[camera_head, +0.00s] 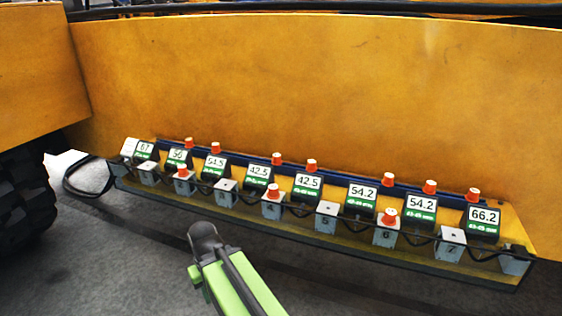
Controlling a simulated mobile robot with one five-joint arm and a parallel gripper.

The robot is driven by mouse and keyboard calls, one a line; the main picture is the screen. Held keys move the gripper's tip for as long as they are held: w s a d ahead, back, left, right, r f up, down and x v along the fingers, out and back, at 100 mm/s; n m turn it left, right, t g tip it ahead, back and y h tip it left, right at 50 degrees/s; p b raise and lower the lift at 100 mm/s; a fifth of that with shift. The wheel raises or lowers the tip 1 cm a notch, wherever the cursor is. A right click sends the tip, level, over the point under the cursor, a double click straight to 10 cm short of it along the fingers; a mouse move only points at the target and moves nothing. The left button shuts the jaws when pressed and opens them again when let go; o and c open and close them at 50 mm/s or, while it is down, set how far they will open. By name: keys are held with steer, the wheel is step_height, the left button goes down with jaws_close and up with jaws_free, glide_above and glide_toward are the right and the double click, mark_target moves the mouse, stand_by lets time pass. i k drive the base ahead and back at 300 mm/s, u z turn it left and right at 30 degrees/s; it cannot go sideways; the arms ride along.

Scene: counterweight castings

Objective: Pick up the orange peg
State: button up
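Several small orange-red pegs with pale tops stand in two rows on a long rack. Three are on the front row of grey numbered blocks: a left peg (182,171), a middle peg (273,191) and a right peg (390,216) on the block marked 6. Several more stand on the back ledge behind the displays, such as a far-right peg (473,195) and a far-left peg (188,142). The frame does not single out one peg. My green and dark arm is at the bottom, apart from the rack.
The rack (330,247) runs along the foot of a large yellow casting (330,80). Displays such as one reading 66.2 (485,215) and black cables crowd between the pegs. A dark ribbed tyre (22,195) stands at left. Grey floor in front is clear.

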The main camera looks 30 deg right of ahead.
mark_target(276, 160)
steer(key=z, duration=0.05)
steer(key=i, duration=1.45)
steer(key=u, duration=0.05)
